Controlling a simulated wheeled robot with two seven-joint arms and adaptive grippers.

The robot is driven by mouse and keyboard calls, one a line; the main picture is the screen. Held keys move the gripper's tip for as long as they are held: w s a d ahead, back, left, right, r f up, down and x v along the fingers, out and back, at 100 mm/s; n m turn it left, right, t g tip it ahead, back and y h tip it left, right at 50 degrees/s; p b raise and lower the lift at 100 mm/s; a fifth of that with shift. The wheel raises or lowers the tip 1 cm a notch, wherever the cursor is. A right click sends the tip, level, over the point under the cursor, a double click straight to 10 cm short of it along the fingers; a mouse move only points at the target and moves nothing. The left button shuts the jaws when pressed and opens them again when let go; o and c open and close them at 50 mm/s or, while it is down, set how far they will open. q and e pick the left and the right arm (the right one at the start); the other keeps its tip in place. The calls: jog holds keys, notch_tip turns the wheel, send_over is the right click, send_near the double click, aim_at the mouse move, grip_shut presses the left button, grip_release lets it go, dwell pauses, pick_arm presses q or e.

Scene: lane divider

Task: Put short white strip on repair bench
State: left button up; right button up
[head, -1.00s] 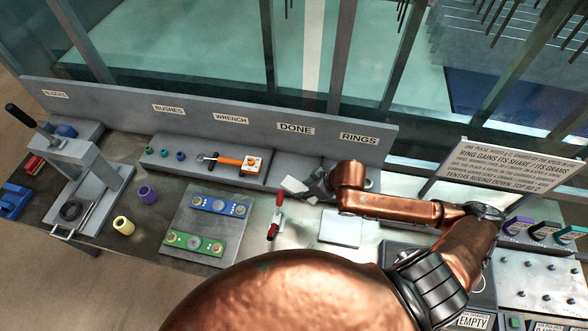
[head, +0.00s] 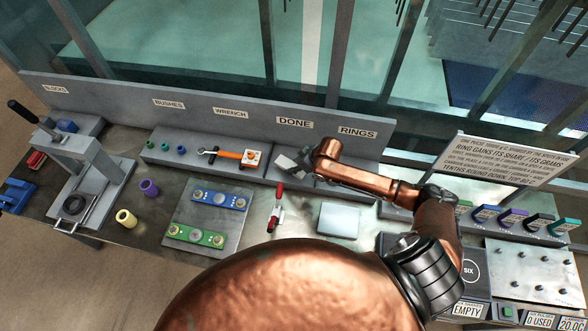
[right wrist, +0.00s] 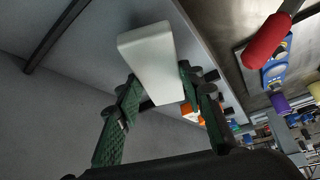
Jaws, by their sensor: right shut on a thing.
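The short white strip (head: 287,163) is a pale block in front of the DONE section of the grey back rack. My right gripper (head: 307,163) is shut on it; the wrist view shows the strip (right wrist: 152,62) between two green-padded fingers, its end sticking out past them. Whether the strip touches the rack cannot be told. The repair bench (head: 258,226) is the dark metal worktop in front of the rack. My left gripper is not in view.
The orange-handled wrench (head: 230,155) lies on the rack left of the strip. A red-handled clamp (head: 277,207), a pale square plate (head: 339,220) and a board with blue and green strips (head: 210,212) are on the bench. A press (head: 85,165) stands left.

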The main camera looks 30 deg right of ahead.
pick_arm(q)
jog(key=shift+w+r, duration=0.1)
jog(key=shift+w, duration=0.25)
pick_arm(e)
jog(key=shift+f, duration=1.2)
jog(key=shift+s, duration=0.1)
jog(key=o, duration=1.2)
jog(key=shift+f, duration=0.15)
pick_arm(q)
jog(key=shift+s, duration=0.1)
pick_arm(e)
jog(key=shift+r, duration=0.25)
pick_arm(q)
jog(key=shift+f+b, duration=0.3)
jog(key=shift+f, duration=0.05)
pick_arm(e)
jog(key=v, duration=1.1)
jog(key=shift+s+d+r, duration=0.15)
jog(key=shift+d+r, duration=0.05)
jog(key=shift+r, duration=0.15)
